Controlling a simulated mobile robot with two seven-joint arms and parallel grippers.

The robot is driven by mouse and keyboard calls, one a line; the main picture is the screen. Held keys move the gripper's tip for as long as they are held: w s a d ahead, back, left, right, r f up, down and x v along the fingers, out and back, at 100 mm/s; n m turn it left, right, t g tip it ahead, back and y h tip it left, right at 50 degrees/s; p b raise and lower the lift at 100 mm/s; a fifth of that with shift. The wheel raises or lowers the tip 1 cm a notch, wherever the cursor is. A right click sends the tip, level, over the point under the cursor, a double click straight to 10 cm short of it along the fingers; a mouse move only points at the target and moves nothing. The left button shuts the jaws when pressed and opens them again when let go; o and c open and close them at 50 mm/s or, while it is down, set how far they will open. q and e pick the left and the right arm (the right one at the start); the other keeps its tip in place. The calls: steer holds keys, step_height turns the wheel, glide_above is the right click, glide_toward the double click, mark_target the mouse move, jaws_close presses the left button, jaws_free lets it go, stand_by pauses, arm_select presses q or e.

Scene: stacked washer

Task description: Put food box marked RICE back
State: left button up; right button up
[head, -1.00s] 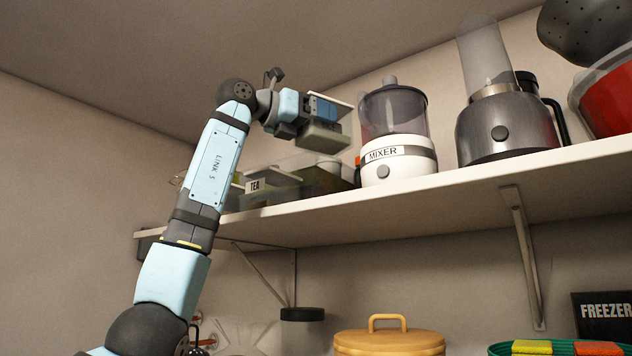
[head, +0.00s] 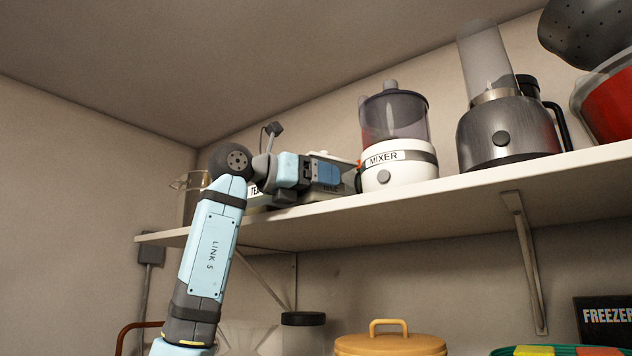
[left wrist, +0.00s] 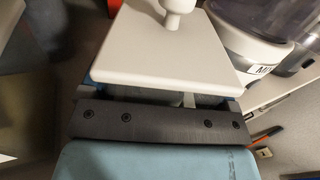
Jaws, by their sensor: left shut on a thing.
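My left gripper (head: 318,172) is at the shelf, left of the mixer, and is shut on a food box. The box's pale lid (head: 335,158) shows just behind and above the gripper. In the left wrist view the white lid (left wrist: 165,52) with a round knob fills the space in front of the jaws. No RICE mark is readable, and most of the box body is hidden. Whether it touches the shelf or the boxes there I cannot tell. A box marked TEA (head: 256,192) is partly hidden behind my arm. My right gripper is not in view.
The white shelf (head: 400,205) carries a mixer (head: 385,178) close right of the gripper, then a grey blender (head: 505,130) and a red bowl (head: 610,105). A glass jug (head: 188,195) stands at the left end. A yellow lidded pot (head: 390,345) is below.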

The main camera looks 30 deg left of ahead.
arm_select(q)
steer(key=shift+s, duration=0.1)
steer(key=shift+d+f, duration=0.1)
steer(key=o, duration=0.8)
steer(key=shift+o, duration=0.9)
steer(key=shift+s+a, duration=0.2)
steer(key=b+v, duration=0.4)
steer(key=v, duration=0.7)
steer(key=shift+s+a, duration=0.15)
steer(key=shift+s, duration=0.05)
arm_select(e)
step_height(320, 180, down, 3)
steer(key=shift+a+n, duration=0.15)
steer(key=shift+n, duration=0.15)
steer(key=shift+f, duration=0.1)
